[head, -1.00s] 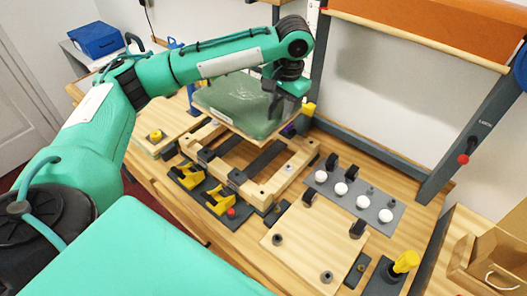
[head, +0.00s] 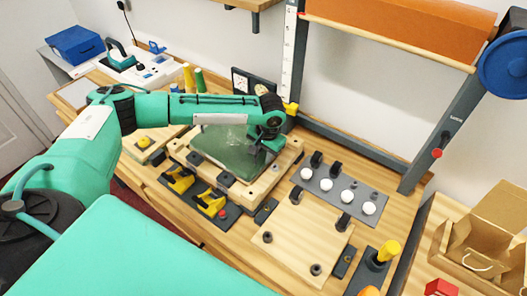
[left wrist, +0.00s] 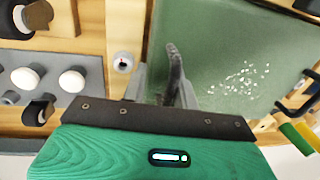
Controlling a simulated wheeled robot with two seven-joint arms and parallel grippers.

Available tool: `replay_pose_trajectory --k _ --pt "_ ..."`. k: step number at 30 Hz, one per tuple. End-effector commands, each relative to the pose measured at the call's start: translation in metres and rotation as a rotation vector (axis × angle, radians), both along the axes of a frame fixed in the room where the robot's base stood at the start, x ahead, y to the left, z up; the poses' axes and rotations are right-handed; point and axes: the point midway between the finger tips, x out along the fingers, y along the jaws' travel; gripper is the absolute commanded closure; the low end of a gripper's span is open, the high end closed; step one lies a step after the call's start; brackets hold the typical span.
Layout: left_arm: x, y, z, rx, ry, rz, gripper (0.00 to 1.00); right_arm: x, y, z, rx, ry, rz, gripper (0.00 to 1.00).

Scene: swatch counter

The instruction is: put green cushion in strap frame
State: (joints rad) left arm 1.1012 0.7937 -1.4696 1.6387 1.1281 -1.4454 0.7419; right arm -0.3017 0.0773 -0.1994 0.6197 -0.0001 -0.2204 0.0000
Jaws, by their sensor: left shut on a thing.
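The green cushion (head: 222,152) is a flat square pad with pale specks on top. It lies over the opening of the wooden strap frame (head: 276,174), inside its rails as far as the head view shows; whether it rests on the dark straps is hidden. My left gripper (head: 256,147) reaches down at the cushion's right edge and is shut on it. In the left wrist view the fingers (left wrist: 174,68) grip the edge of the cushion (left wrist: 240,45), with a wooden rail (left wrist: 125,25) beside it. My right gripper is not in view.
Yellow clamps (head: 211,203) stand before the frame. A grey plate with white knobs (head: 348,196) and a wooden board (head: 300,240) lie to its right. A cardboard box (head: 482,243) is at far right. An orange roll (head: 400,22) hangs behind.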

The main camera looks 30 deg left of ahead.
Motion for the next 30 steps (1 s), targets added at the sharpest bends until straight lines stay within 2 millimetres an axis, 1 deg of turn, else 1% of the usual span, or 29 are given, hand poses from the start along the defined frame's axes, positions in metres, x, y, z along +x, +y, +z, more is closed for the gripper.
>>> replay_pose_trajectory --k 12,13,15,16,26,29,30 --pt "0.000 0.000 -0.005 -0.001 -0.001 0.000 1.00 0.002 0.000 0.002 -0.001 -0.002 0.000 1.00" --pt "0.000 0.000 -0.005 -0.001 0.000 0.000 0.65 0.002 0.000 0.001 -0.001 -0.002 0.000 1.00" --pt "0.000 0.000 -0.005 -0.001 -0.001 0.000 0.51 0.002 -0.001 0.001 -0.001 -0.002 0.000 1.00" --pt "0.000 0.000 -0.005 -0.001 -0.001 0.000 0.49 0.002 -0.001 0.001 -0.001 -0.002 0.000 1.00" --pt "0.000 0.000 -0.003 0.000 -0.002 0.000 0.49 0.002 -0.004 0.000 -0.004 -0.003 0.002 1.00" --pt "0.001 -0.002 0.006 -0.002 -0.004 -0.001 0.49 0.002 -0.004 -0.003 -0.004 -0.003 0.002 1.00" --pt "0.001 -0.003 0.013 -0.003 -0.005 -0.002 0.49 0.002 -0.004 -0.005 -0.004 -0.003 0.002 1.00"
